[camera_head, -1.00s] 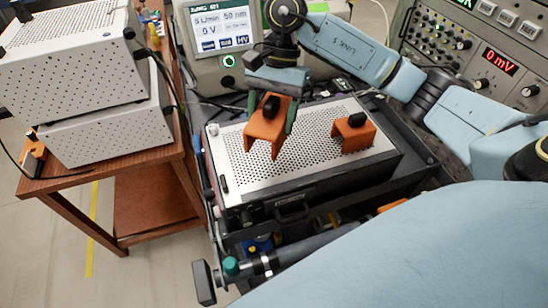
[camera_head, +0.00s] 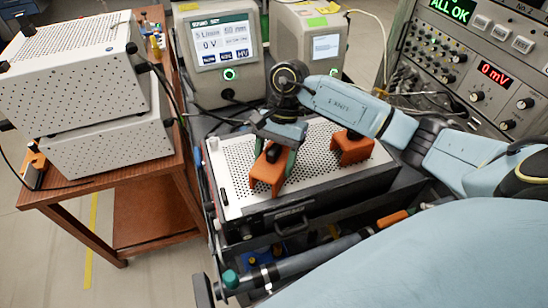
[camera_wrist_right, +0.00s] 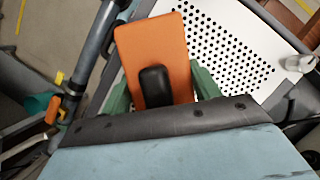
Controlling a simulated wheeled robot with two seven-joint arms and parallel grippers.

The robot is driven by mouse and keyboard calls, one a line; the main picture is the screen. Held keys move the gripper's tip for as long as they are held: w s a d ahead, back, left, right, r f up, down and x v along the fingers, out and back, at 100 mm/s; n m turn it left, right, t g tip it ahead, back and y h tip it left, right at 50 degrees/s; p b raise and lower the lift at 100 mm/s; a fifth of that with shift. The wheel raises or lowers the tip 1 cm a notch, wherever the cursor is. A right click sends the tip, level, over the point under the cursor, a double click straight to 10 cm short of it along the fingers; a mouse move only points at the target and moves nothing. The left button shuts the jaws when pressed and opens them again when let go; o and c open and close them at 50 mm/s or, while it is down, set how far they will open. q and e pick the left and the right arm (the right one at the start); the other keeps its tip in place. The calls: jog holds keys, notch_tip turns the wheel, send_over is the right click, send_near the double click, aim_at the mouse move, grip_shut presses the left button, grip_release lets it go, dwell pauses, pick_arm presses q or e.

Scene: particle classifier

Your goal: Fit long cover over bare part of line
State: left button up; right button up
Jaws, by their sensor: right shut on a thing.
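My right gripper (camera_head: 277,152) is shut on an orange cover with a black knob (camera_head: 265,173), over the front left of the perforated white plate. In the right wrist view the held cover (camera_wrist_right: 153,50) lies between the green fingers, its black knob towards the wrist. I cannot tell whether it touches the plate. A second orange cover (camera_head: 352,150) stands on the plate to the right, partly behind my arm. A dark tube (camera_head: 315,257) with a teal end cap runs along the front, apart from the held cover; a pale band (camera_head: 266,277) shows near its left end. My left gripper is not in view.
The perforated plate (camera_head: 235,165) tops a dark case. Instruments with a screen (camera_head: 222,42) and a rack (camera_head: 470,70) stand behind and at the right. White boxes (camera_head: 75,70) stand on a wooden cart (camera_head: 145,200) at the left.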

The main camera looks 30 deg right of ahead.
jog(key=shift+f, duration=0.1)
jog(key=o, duration=1.1)
jog(key=shift+c, duration=0.2)
jog(key=b+v, duration=0.1)
jog(key=v, duration=1.1)
jog(key=shift+a, duration=0.1)
